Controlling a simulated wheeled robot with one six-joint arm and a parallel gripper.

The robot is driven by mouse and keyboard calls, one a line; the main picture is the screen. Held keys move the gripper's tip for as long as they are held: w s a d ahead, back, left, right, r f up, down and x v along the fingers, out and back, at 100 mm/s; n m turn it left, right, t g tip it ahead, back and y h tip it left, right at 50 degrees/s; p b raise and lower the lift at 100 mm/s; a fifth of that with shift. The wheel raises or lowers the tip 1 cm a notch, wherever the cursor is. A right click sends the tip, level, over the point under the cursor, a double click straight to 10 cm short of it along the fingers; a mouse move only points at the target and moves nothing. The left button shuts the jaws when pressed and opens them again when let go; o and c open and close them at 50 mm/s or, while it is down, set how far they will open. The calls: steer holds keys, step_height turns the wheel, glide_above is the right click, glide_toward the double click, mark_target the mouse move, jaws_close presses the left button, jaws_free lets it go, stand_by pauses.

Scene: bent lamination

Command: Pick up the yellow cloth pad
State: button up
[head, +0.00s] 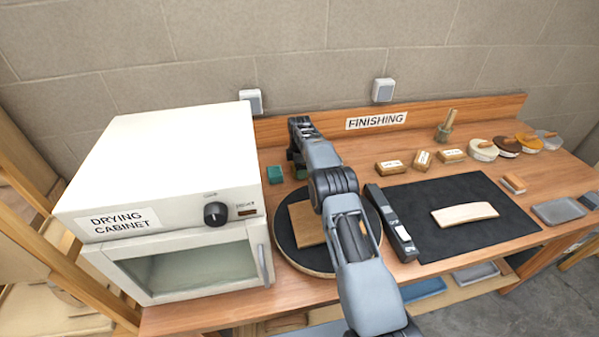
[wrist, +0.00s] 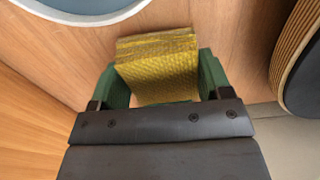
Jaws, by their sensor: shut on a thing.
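The yellow cloth pad (wrist: 158,62) sits between the green fingers of my gripper (wrist: 160,80) in the wrist view. It is a thick, folded-looking block with a woven face, and both fingers press on its sides. In the head view my gripper (head: 298,168) is at the back of the bench, behind the round dark turntable, largely hidden by my own arm. The pad cannot be made out there. I cannot tell whether the pad touches the bench or hangs just above it.
The turntable (head: 285,245) carries a wooden board (head: 307,224). Small labelled blocks (head: 390,168) and a black mat (head: 440,245) with a pale bent piece (head: 465,213) lie to the right.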

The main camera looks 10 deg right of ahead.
steer(key=s+d+r+b, duration=0.5)
steer(key=s+d+r, duration=0.4)
steer(key=s+r, duration=0.1)
steer(key=shift+d+r, duration=0.3)
steer(key=shift+r, duration=0.45)
steer(key=shift+s, duration=0.1)
